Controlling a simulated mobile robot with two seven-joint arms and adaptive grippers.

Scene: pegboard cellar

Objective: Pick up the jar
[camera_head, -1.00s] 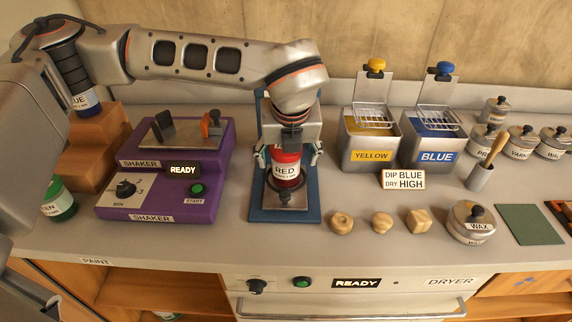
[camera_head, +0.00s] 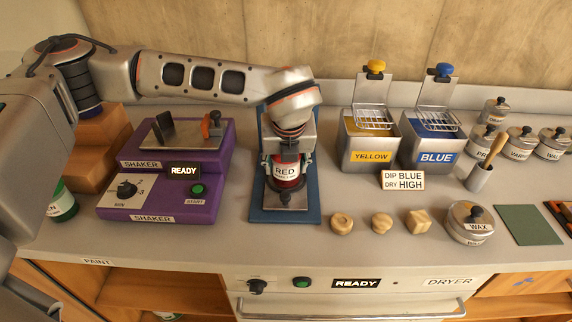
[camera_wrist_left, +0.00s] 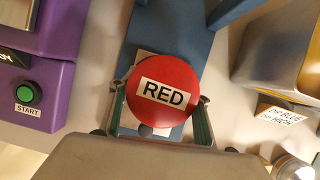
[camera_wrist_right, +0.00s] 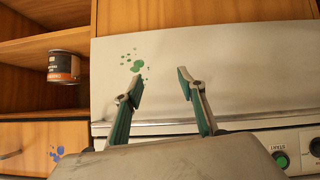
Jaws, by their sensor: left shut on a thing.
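The red jar (camera_head: 287,171) with a white RED label stands upright on the blue base plate (camera_head: 258,208) in the middle of the bench. Its round red lid (camera_wrist_left: 165,75) fills the middle of the left wrist view. My left gripper (camera_head: 287,163) points down over the jar, one finger on each side, and is shut on it; it also shows in the left wrist view (camera_wrist_left: 160,98). My right gripper (camera_wrist_right: 160,85) is open and empty in front of the dryer front.
The purple shaker (camera_head: 165,190) stands left of the jar. Yellow (camera_head: 371,155) and blue (camera_head: 436,156) dip tanks stand to the right. Several wooden pieces and a wax tin (camera_head: 469,225) lie near the front edge. A green jar (camera_head: 62,205) is at far left.

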